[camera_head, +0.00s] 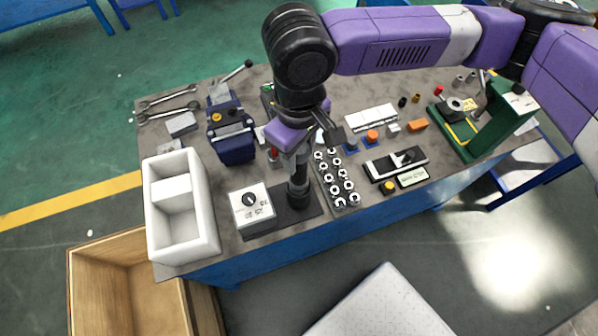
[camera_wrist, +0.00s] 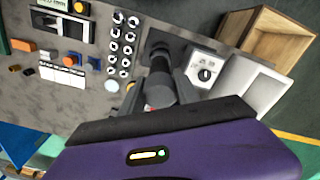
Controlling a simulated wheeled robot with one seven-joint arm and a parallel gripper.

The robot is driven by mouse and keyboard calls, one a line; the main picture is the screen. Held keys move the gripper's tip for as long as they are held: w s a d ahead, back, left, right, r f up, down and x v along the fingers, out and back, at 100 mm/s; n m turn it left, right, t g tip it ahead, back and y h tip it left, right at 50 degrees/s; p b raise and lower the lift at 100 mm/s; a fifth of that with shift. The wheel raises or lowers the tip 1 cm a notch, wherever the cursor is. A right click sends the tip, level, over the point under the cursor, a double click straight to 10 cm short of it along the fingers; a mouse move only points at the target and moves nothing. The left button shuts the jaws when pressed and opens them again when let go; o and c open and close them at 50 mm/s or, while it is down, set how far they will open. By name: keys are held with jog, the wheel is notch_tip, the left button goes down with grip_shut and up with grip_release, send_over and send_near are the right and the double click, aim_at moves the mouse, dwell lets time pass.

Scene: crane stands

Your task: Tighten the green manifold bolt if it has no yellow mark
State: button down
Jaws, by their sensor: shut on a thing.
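My gripper (camera_head: 297,165) points down over the bench, beside the white dial box. It is shut on a black cylindrical tool (camera_head: 298,193), which stands upright over a dark base plate (camera_head: 272,222). The tool also shows in the wrist view (camera_wrist: 161,84), close in front of the camera. I cannot make out whether the tool is clear of the base plate. I cannot pick out the green manifold bolt or any yellow mark on it. A small green part (camera_head: 267,88) shows partly behind my arm, too hidden to name.
The white dial box (camera_head: 252,206) and an empty-looking white bin (camera_head: 207,225) stand left of the tool. A rack of several metal rings (camera_head: 337,178) is close on its right. A blue vise (camera_head: 233,148) stands behind left, a green press (camera_head: 497,125) at far right.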

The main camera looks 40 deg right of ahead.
jog(key=shift+r, duration=0.15)
jog(key=shift+r+p, duration=5.3)
jog(key=shift+r, duration=0.3)
